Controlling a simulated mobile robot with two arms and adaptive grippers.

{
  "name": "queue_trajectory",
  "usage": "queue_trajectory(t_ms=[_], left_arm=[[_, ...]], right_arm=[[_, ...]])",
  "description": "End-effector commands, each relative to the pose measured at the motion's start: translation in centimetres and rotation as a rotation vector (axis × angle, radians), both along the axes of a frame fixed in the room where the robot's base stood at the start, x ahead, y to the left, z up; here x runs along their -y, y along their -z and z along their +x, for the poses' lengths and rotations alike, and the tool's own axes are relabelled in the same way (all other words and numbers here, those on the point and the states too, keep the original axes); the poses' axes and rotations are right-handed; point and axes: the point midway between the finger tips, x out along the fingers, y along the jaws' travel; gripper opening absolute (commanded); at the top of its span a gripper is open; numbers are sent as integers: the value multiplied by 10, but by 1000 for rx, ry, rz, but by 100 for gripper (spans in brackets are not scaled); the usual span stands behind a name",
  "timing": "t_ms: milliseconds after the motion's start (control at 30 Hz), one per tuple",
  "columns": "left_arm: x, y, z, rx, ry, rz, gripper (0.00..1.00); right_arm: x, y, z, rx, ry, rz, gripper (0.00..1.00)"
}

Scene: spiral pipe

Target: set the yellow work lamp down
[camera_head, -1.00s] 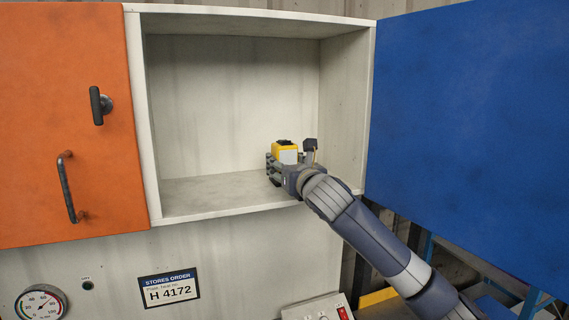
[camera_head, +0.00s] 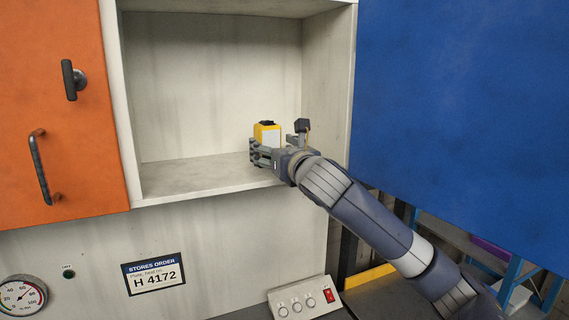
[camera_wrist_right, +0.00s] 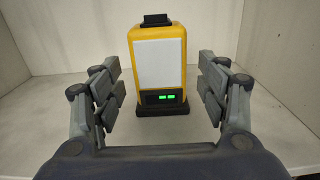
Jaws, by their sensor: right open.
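The yellow work lamp (camera_head: 267,134) stands upright in the open white cabinet, on its floor toward the right side. In the right wrist view the lamp (camera_wrist_right: 158,60) shows a white front panel, a black top, a dark base and small green lights. My right gripper (camera_head: 268,152) reaches into the cabinet from the front right. Its fingers (camera_wrist_right: 160,92) are open, one on each side of the lamp, with gaps on both sides. The lamp's base rests on the shelf. My left gripper is not in view.
The white cabinet (camera_head: 212,192) has free floor left of the lamp. An orange door (camera_head: 50,110) with dark handles is at left, and a large blue panel (camera_head: 460,120) is at right. Below are a control box (camera_head: 304,299), a gauge (camera_head: 20,296) and a label (camera_head: 153,274).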

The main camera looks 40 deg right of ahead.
Motion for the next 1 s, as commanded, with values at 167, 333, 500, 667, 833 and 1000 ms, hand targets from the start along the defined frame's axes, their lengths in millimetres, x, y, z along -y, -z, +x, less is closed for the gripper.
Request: queue_trajectory(t_ms=[167,333,500,667,833,1000], left_arm=[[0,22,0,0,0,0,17],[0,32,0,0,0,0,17],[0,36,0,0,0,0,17],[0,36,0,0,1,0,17],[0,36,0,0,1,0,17],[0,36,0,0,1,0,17]], right_arm=[[-8,4,-35,3,0,-6,68],[-14,2,-60,2,1,-5,68],[-17,1,-73,1,1,-1,68],[-19,0,-76,0,-1,0,68],[-19,0,-76,0,0,0,68],[-18,0,-76,0,0,0,68]])
